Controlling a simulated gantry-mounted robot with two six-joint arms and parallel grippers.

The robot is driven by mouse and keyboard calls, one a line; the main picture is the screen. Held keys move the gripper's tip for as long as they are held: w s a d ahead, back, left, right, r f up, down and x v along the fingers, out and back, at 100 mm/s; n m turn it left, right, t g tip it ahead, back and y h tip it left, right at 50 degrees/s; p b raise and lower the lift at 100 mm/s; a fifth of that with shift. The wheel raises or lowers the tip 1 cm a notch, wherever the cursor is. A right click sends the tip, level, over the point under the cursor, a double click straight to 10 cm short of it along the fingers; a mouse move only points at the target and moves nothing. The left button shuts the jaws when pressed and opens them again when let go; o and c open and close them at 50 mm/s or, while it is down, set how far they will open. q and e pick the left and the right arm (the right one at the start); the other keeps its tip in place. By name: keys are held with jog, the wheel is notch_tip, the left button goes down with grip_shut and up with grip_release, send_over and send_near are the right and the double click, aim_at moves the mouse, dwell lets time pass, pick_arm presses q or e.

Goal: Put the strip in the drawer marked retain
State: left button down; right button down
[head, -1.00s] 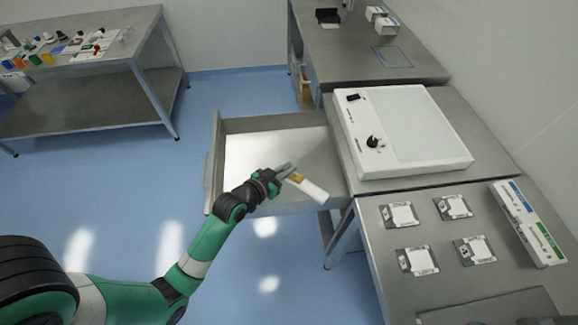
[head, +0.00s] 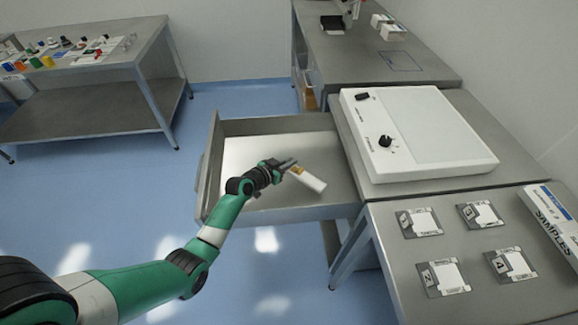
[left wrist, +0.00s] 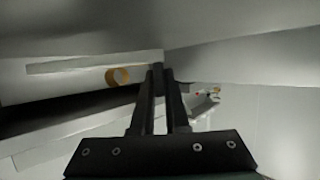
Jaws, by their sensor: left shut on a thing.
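The strip (head: 309,180) is a white piece with an orange-brown patch near the end at my gripper. My left gripper (head: 290,163) is shut on that end, and the strip slants down to the right. It appears over the open drawer (head: 275,125), a wide grey metal drawer pulled out to the left from the bench. Its exact height above the drawer floor is hard to tell. No drawer label is readable. In the left wrist view my fingers (left wrist: 158,72) are close together; an orange-brown ring shows on a pale surface, its identity unclear. My right gripper is not in view.
A white light box (head: 415,135) with a black knob stands on the bench beside the drawer. Several labelled slide cards (head: 443,278) and a samples box (head: 555,225) lie in front. A side table (head: 110,70) holds small bottles. Floor left of the drawer is clear.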

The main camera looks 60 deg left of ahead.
pick_arm(q)
jog(key=shift+f+b, duration=0.55)
jog(key=shift+f, duration=0.1)
jog(key=c, duration=0.9)
grip_release()
jog(key=shift+r+p, duration=0.35)
jog(key=shift+p, duration=0.05)
jog(key=shift+r+p, duration=0.55)
jog(key=p+v, duration=0.2)
jog(key=v, duration=0.4)
jog(key=shift+s+f+p, duration=0.1)
jog(key=shift+s+p, duration=0.2)
jog(key=shift+p, duration=0.05)
jog(key=shift+s+d, duration=0.25)
jog(key=shift+s, duration=0.1)
